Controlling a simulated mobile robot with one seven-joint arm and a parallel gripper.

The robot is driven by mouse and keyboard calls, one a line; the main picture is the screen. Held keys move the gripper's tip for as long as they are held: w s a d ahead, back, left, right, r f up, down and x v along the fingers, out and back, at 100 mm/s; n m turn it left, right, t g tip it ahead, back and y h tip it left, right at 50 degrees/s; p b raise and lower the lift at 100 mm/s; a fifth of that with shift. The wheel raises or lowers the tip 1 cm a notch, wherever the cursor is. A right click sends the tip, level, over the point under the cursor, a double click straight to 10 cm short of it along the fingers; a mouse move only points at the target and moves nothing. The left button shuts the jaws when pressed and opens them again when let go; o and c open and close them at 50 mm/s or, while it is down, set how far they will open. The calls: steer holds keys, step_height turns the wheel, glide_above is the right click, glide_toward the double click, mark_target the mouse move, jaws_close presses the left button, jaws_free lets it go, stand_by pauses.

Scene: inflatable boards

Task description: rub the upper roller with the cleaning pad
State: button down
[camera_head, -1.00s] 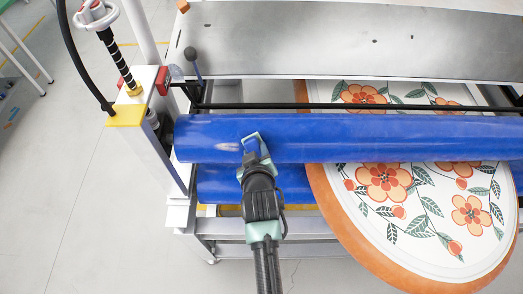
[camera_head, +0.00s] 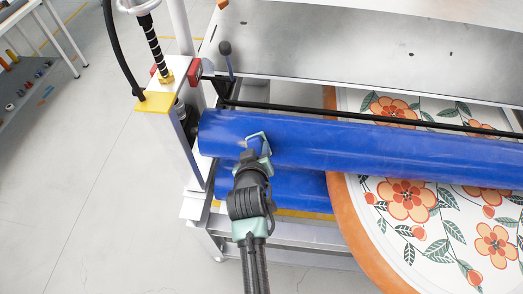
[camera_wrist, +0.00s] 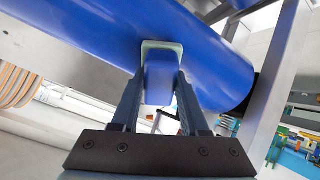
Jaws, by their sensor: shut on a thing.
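The upper roller (camera_head: 400,152) is a long, glossy blue cylinder across the head view; it fills the upper part of the wrist view (camera_wrist: 85,35). My gripper (camera_head: 257,152) is near the roller's left end, on its front side. In the wrist view my gripper (camera_wrist: 158,88) has its two fingers shut on the cleaning pad (camera_wrist: 159,78), a blue block with a pale green edge. The pad (camera_head: 256,140) lies against the roller's surface; its rubbing face is hidden, so firm contact cannot be confirmed.
A lower blue roller (camera_head: 300,187) sits just beneath. A board with orange flowers (camera_head: 405,200) passes below the upper roller at right. A black bar (camera_head: 380,117) runs behind it. A post with a yellow bracket (camera_head: 155,102) stands left.

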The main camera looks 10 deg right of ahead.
steer(key=shift+w+a+f+b, duration=0.1)
steer(key=shift+w+a+b, duration=0.25)
steer(key=shift+a, duration=0.65)
steer(key=shift+w+a+r+b, duration=0.1)
steer(key=shift+w+a+b, duration=0.3)
steer(key=shift+a, duration=0.55)
steer(key=shift+w+a+f+b, duration=0.1)
steer(key=shift+w+a+b, duration=0.25)
steer(key=shift+a, duration=0.65)
steer(key=shift+s, duration=0.1)
steer(key=p+v, duration=0.1)
steer(key=v, duration=0.1)
steer(key=p+v, duration=0.1)
steer(key=p, duration=0.1)
steer(key=p+v, duration=0.2)
steer(key=shift+a+r, duration=0.15)
steer(key=shift+r, duration=0.4)
steer(key=shift+r, duration=0.1)
